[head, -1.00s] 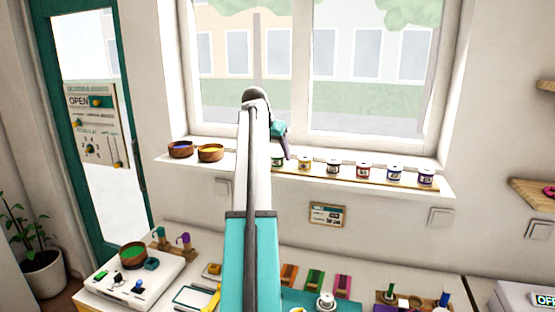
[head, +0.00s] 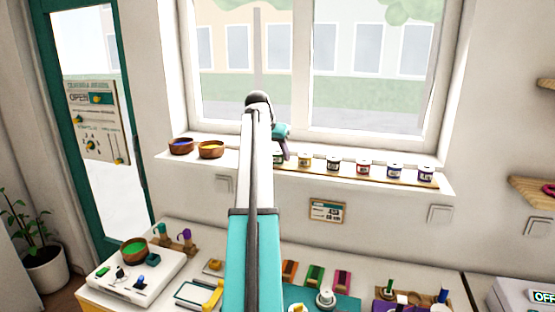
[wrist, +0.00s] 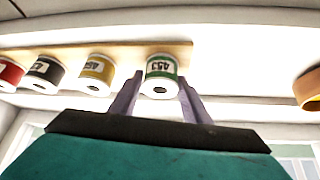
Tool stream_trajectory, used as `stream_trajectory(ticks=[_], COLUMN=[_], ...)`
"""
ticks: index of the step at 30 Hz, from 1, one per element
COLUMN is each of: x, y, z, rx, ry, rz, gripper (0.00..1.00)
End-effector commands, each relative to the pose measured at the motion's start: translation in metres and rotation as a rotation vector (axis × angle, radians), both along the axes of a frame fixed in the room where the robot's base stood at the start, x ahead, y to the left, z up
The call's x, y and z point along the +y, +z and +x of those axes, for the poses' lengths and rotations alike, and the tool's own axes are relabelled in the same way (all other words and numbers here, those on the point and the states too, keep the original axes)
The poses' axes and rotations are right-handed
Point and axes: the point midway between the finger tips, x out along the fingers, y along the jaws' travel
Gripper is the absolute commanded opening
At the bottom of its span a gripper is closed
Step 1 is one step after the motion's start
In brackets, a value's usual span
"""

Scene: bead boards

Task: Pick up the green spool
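The green spool (wrist: 161,75), white with a green-edged label, stands upright on the wooden strip on the window sill, at the end of a row of spools. In the head view the green spool (head: 278,161) is partly hidden by my arm and gripper. My gripper (wrist: 160,84) is open, with one finger on each side of the green spool in the wrist view. I cannot tell how far the fingertips reach along the spool. In the head view my gripper (head: 284,151) is small and partly behind my arm.
A yellow spool (wrist: 96,75) stands beside the green one, with black, red, purple and blue spools further along the wooden strip (head: 350,174). The window is behind.

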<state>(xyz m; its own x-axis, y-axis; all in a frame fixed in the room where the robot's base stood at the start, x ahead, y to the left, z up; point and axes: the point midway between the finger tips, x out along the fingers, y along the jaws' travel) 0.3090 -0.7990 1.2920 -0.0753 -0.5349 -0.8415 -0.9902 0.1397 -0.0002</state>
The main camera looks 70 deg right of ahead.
Motion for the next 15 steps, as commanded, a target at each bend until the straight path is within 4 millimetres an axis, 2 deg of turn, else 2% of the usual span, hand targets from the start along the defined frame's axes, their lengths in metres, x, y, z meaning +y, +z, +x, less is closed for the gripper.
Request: stream_trajectory(ticks=[1, 4, 5, 15], x=[-0.0001, -0.0001, -0.0002, -0.0004], y=[0.0001, 0.0001, 0.0002, 0.0019], z=[-0.0001, -0.0002, -0.0002, -0.0004], rx=[0.0, 0.0, 0.0, 0.0], ry=[0.0, 0.0, 0.0, -0.001], rz=[0.0, 0.0, 0.0, -0.001], gripper=[0.34, 0.17, 0.16, 0.16])
